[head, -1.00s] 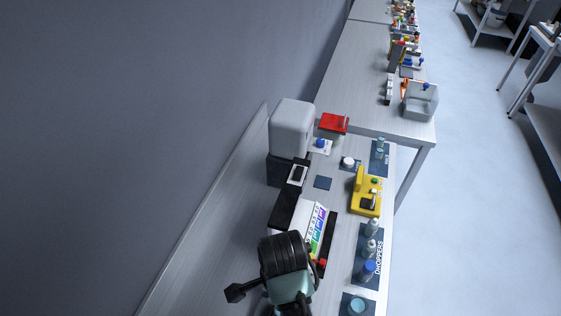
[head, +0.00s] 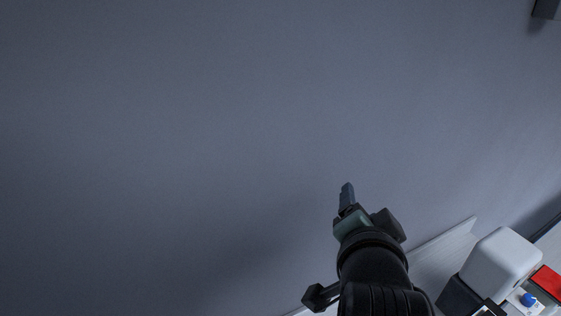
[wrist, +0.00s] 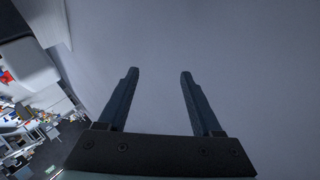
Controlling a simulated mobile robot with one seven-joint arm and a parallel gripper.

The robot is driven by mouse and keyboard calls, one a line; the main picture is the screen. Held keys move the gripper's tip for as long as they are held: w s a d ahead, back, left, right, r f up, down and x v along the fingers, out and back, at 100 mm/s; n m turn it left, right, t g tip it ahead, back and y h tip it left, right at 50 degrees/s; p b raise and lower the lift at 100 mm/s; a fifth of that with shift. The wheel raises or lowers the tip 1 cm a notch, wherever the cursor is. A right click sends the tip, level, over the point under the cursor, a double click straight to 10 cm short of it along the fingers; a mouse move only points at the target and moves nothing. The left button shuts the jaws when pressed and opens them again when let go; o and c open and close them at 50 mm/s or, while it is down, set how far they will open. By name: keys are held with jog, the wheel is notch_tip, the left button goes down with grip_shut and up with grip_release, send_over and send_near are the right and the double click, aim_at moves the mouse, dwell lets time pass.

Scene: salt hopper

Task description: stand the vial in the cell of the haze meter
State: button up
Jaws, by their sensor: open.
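My gripper (head: 347,190) is raised in front of the grey wall in the head view. In the wrist view my gripper (wrist: 156,75) shows two fingers wide apart with nothing between them and only bare wall beyond. I cannot make out the vial or the haze meter in either current view. Most of the bench is outside the head view.
A white rounded box on a dark base (head: 500,262) stands at the lower right, close to my arm. A red item (head: 547,281) and a blue knob (head: 528,299) lie beyond it. The wall (head: 180,120) fills most of the view.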

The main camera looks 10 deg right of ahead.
jog(key=a+r+n+t, duration=0.3)
jog(key=a+r, duration=0.1)
jog(key=r, duration=0.4)
jog(key=a+r+n+t, duration=0.3)
jog(key=a+r, duration=0.1)
jog(key=r, duration=0.5)
jog(key=s+a+r+n+t+y, duration=0.2)
jog(key=s+a+r+n+t, duration=0.1)
jog(key=r, duration=0.5)
jog(key=s+a+r+n+t+y, duration=0.2)
jog(key=s+a+r+n+t, duration=0.1)
jog(key=s+r, duration=0.5)
jog(key=shift+a+r+t, duration=0.25)
jog(key=shift+a+t, duration=0.65)
jog(key=shift+a, duration=0.1)
